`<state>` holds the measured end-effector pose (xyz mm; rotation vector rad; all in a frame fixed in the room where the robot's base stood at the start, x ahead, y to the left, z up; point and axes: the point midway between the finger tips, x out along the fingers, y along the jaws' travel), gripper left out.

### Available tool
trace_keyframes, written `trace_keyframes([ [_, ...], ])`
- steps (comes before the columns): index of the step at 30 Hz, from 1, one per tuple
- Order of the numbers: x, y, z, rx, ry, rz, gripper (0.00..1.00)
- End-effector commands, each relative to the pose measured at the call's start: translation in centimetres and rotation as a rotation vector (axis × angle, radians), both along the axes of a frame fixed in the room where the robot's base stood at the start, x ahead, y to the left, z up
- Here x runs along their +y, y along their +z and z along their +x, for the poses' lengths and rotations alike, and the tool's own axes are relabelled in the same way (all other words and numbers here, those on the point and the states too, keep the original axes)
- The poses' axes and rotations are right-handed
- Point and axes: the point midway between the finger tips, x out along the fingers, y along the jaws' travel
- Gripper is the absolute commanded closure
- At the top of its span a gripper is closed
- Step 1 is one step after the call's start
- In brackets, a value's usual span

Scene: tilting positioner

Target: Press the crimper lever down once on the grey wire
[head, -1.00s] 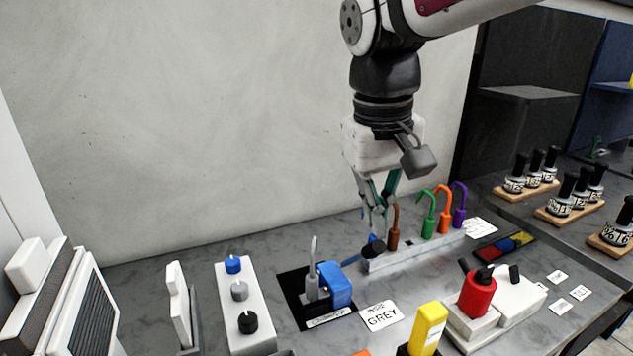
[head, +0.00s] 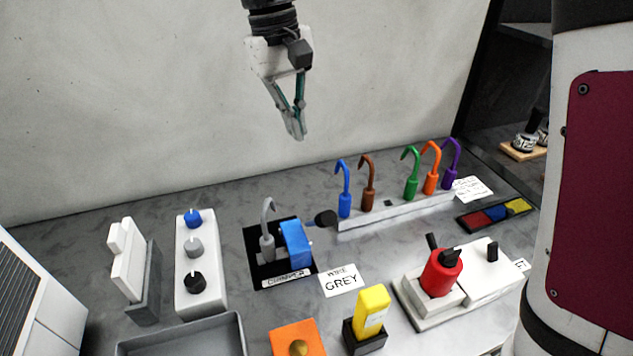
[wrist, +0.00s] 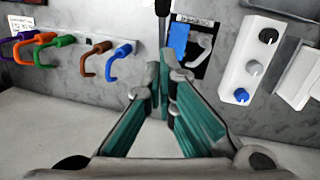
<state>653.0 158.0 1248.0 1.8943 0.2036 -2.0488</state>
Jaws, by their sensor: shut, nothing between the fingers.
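The crimper is a blue block (head: 295,243) on a black base (head: 258,272) labelled CRIMPER. Its lever (head: 326,218) has a black knob and sticks out to the right of the block, toward the rack. The grey wire (head: 267,238), with a hooked top, stands upright at the block's left side. My gripper (head: 297,135) is shut and empty, in the air above and behind the crimper, touching nothing. In the wrist view, the fingertips (wrist: 162,72) lie just below the blue block (wrist: 178,42) and grey wire (wrist: 199,50); the black lever (wrist: 162,8) shows at the top edge.
A white rack (head: 395,211) holds several coloured hooked wires. A card (head: 342,281) reads WIRE GREY. A knob panel (head: 200,265), grey tray (head: 185,338), yellow block (head: 372,308) and red device (head: 441,272) stand around. The counter behind the crimper is clear.

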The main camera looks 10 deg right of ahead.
Motion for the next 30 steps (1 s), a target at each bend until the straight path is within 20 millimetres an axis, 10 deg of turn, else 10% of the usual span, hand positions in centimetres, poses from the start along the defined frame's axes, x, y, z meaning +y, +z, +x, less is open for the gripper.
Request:
trace_keyframes([
  [30, -2.8, -12.0, -3.1, 0.001, -0.001, 0.000, 1.00],
])
